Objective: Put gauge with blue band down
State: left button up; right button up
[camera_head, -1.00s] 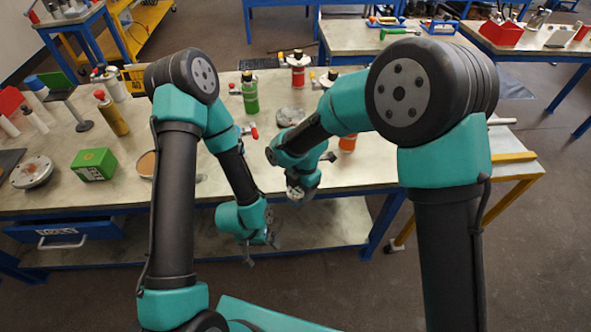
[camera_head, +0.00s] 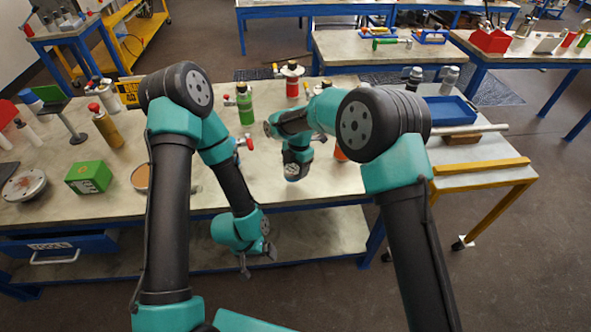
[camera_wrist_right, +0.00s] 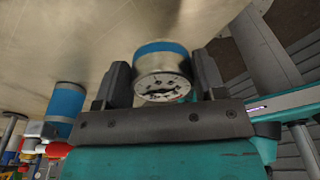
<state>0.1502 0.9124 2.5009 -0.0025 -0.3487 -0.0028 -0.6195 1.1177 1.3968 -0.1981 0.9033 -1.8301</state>
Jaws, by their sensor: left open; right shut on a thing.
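The gauge with the blue band (camera_wrist_right: 163,60) is a short round body with a white dial facing the right wrist camera. My right gripper (camera_wrist_right: 160,82) is shut on it, with one dark finger on each side. The pale tabletop fills the wrist view behind the gauge; I cannot tell whether they touch. In the head view my right gripper (camera_head: 294,172) is over the front part of the workbench (camera_head: 325,184), and the gauge is hard to make out there. My left gripper (camera_head: 257,260) is open and empty, low in front of the bench edge.
A green bottle (camera_head: 245,104) and a red canister (camera_head: 292,82) stand behind my right arm. A green box (camera_head: 88,177) and a brown bottle (camera_head: 104,126) are at left. A blue tray (camera_head: 451,110) is at right. Bare bench lies beside my right gripper.

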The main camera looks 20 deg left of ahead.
aim_at(296, 171)
jog(key=shift+w+a, duration=0.25)
jog(key=shift+w, duration=0.5)
jog(key=shift+w+f, duration=0.1)
jog(key=shift+w, duration=0.1)
jog(key=shift+w+f, duration=0.1)
jog(key=shift+f, duration=1.65)
jog(key=shift+f, duration=0.4)
jog(key=o, duration=1)
jog(key=shift+o, duration=0.2)
notch_tip(296, 171, up, 13)
jog(key=w, duration=0.1)
jog(key=shift+w+d+f, duration=0.15)
jog(key=shift+w+d, duration=0.05)
jog(key=shift+d, duration=0.15)
